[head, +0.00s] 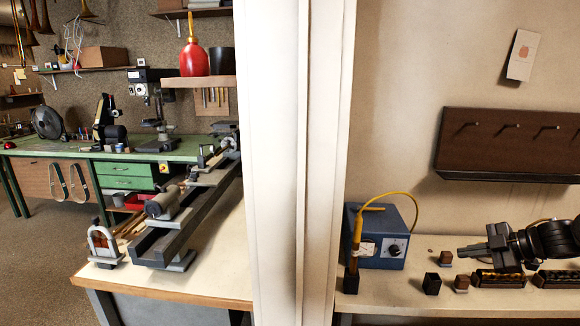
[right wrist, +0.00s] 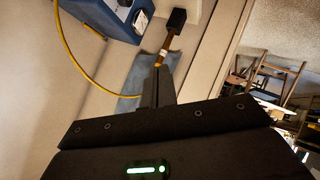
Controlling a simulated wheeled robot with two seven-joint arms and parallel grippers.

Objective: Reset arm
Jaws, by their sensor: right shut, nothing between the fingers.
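My right gripper (head: 464,252) reaches in from the right edge of the head view, above the right-hand bench. Its fingers are shut and empty. In the right wrist view its fingers (right wrist: 158,88) point toward a yellow and brown tool standing in a dark block (right wrist: 177,19); I cannot tell the gap from that view. In the head view the gripper is well to the right of that tool (head: 357,233). My left gripper is in neither view.
A blue box (head: 385,252) with a yellow cable stands behind the tool. Small dark blocks (head: 431,284) and trays (head: 499,280) lie below my right arm. A peg rack (head: 508,146) hangs above. A white post (head: 327,150) separates this bench from a lathe bench.

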